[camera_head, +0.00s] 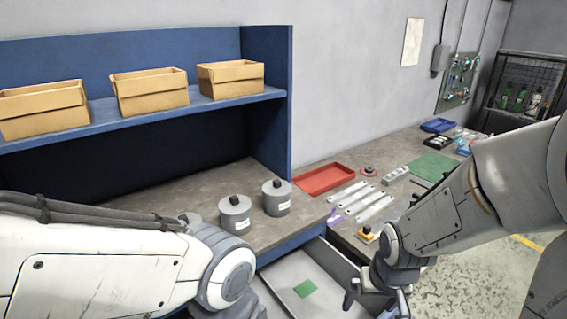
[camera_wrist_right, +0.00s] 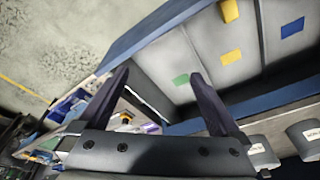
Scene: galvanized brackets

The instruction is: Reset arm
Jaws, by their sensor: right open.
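My right gripper (camera_head: 376,300) is in the lower right of the head view, over the right side of an open drawer (camera_head: 330,262). In the right wrist view its two fingers (camera_wrist_right: 160,78) stand wide apart with nothing between them. My left arm comes in from the left, but its gripper is out of view. Several silver metal strips (camera_head: 362,202), probably the brackets, lie on the bench beside a red tray (camera_head: 324,180).
Two grey lidded canisters (camera_head: 277,198) stand near the bench's front edge. Cardboard boxes (camera_head: 150,92) sit on the blue shelf (camera_head: 215,105). The wrist view shows drawer compartments with green (camera_wrist_right: 181,80), yellow (camera_wrist_right: 231,57) and blue (camera_wrist_right: 293,27) squares. Open floor lies at right.

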